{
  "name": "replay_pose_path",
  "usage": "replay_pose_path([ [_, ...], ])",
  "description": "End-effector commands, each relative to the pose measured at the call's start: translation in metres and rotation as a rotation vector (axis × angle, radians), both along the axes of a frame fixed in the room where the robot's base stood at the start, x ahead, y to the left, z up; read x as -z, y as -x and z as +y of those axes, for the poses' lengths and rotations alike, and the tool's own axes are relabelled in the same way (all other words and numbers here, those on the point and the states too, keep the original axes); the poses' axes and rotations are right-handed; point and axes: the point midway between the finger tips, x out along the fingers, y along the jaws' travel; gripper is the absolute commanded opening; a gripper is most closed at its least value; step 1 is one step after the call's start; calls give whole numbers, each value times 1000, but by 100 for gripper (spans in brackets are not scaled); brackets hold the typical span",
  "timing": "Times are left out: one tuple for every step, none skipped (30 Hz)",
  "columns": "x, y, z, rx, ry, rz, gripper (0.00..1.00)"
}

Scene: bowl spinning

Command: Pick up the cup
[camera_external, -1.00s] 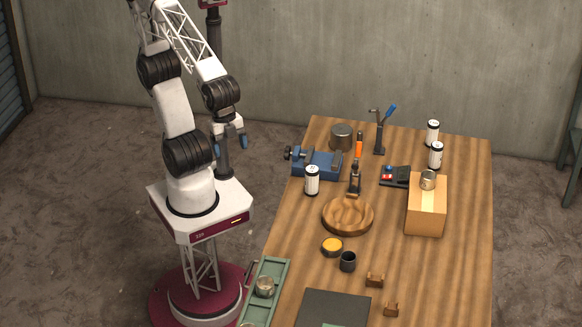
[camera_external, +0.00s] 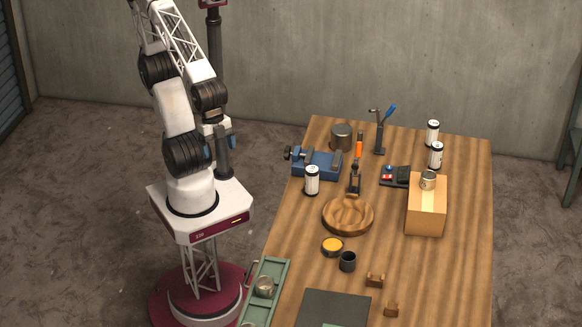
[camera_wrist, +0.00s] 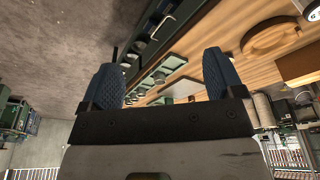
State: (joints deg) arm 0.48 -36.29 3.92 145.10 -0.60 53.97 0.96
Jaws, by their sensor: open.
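The dark grey cup (camera_external: 348,261) stands upright on the wooden table (camera_external: 440,280), just in front of and to the right of a small yellow-topped round container (camera_external: 332,245). My gripper (camera_external: 220,146) is over my base, well to the left of the table and far from the cup. In the wrist view my gripper (camera_wrist: 160,78) shows two blue fingers spread apart with nothing between them. I cannot clearly make out the cup in the wrist view.
A wooden bowl (camera_external: 348,216) sits behind the cup. A white canister (camera_external: 312,180), a blue vise (camera_external: 317,163) and a cardboard box (camera_external: 426,208) stand farther back. A dark mat (camera_external: 333,308) and small brown blocks (camera_external: 375,280) lie nearer. A green tray (camera_external: 266,290) is at the left edge.

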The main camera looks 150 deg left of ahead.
Motion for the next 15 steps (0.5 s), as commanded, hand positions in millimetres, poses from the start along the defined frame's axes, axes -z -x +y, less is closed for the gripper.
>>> replay_pose_path([
  [0, 0, 0, -1, 0, 0, 87],
  [0, -1, 0, -3, 1, 1, 87],
  [0, -2, 0, -7, 2, 1, 87],
  [-1, -3, 0, -12, 3, 2, 87],
  [-1, -4, 0, -19, 5, 3, 87],
  [-2, -7, -1, -32, 8, 4, 87],
  [-2, -10, -1, -44, 10, 5, 87],
  [-3, -13, -1, -58, 14, 8, 87],
  [-3, -17, -1, -81, 19, 11, 87],
  [-3, -21, -2, -100, 23, 14, 87],
  [-4, -26, -2, -124, 28, 17, 87],
  [-5, -33, -3, -157, 36, 21, 87],
  [-5, -38, -3, -184, 41, 24, 87],
  [-6, -44, -4, -213, 48, 28, 87],
  [-7, -53, -5, -255, 57, 32, 87],
])
